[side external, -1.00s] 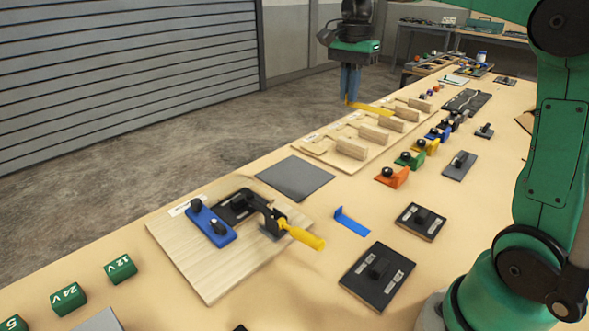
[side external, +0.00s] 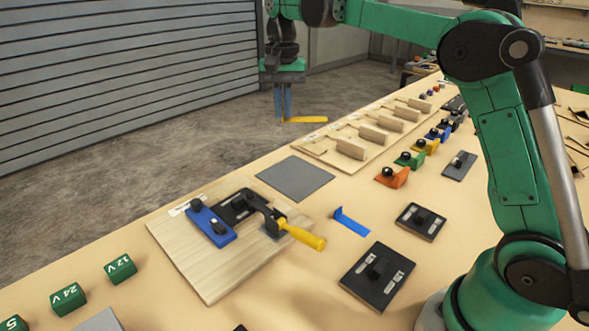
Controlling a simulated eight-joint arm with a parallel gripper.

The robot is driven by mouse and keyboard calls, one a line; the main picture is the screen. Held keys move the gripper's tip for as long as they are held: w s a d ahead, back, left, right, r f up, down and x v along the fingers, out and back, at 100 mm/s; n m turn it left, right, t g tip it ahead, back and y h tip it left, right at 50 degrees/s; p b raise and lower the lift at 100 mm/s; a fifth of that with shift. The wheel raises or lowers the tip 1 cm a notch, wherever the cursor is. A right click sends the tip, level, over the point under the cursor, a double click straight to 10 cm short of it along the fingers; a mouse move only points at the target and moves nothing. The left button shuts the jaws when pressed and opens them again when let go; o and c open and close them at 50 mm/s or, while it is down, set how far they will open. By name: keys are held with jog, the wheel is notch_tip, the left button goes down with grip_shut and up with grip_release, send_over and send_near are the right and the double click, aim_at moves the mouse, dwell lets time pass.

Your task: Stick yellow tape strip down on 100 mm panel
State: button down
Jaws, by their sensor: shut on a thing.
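My gripper (side external: 283,118) is shut on one end of the yellow tape strip (side external: 306,120). It holds the strip up in the air, with the free end pointing right. Behind them the picture shows the floor, beyond the table's far edge. A flat dark grey square panel (side external: 295,178) lies on the table, nearer the camera than the gripper, with nothing on it. I cannot read any size mark, so I cannot tell whether it is the 100 mm panel. A blue angled strip (side external: 351,222) lies to its right, apart from it.
A wooden board (side external: 190,262) carries a blue block and a toggle clamp with a yellow handle (side external: 305,237). Black labelled plates (side external: 377,277) stand at the right. A rack with wooden blocks (side external: 351,148) and coloured knobbed pieces (side external: 393,177) lie farther back. Green voltage blocks (side external: 68,299) stand front left.

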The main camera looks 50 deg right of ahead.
aim_at(218, 211)
jog(key=w+a+f+n, duration=0.3)
jog(key=a+f+n, duration=0.15)
jog(key=a, duration=0.25)
jog(key=w+a+f+n, duration=0.2)
jog(key=a+f+n, duration=0.25)
jog(key=a, duration=0.25)
jog(key=shift+n, duration=0.3)
jog(key=shift+f, duration=3.1)
jog(key=shift+f, duration=0.75)
jog(key=c, duration=0.9)
grip_release()
jog(key=shift+o, duration=0.2)
